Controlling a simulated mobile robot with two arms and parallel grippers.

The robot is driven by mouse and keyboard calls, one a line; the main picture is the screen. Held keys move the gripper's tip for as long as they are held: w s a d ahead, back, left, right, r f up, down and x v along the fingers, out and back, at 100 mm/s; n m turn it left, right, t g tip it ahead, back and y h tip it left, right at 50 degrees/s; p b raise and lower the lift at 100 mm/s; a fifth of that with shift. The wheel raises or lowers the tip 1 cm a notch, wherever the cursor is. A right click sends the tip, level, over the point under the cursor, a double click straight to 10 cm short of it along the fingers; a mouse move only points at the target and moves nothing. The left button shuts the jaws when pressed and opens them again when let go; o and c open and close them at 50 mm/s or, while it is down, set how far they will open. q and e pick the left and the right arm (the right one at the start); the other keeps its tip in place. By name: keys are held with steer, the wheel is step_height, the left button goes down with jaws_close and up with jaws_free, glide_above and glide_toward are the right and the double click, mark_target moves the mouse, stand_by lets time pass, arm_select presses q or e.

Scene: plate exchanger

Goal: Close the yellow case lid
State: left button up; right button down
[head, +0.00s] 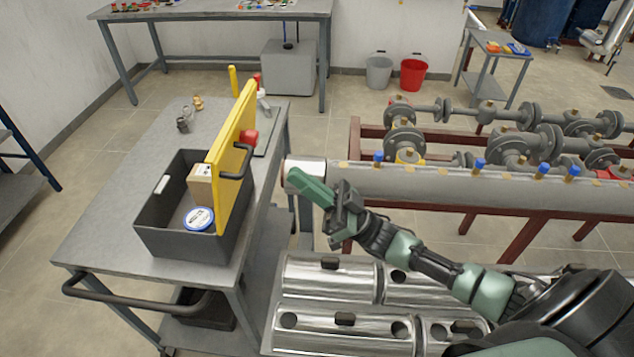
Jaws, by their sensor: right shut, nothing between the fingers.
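The dark grey case (180,246) sits open on the grey cart top. Its yellow lid (229,160) stands nearly upright along the case's right side, with a black handle (247,163) on its right face. A small brown carton (201,187) and a round blue-and-white tin (199,219) are inside the case. My right gripper (293,173) is shut and empty. In the picture it is to the right of the lid and handle, apart from them, in front of the grey pipe's end. My left gripper is not in view.
The cart top (110,220) has small metal fittings (184,124) behind the case and a red-capped bottle (262,96) at its far end. A push handle (130,298) runs along its front. A grey pipe (420,185) on a red frame stands at right.

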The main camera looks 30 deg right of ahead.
mark_target(247, 157)
steer(key=w+a+r+p, duration=0.1)
steer(key=w+a+p, duration=0.1)
steer(key=a, duration=0.3)
steer(key=shift+w+r, duration=0.4)
steer(key=shift+w, duration=0.5)
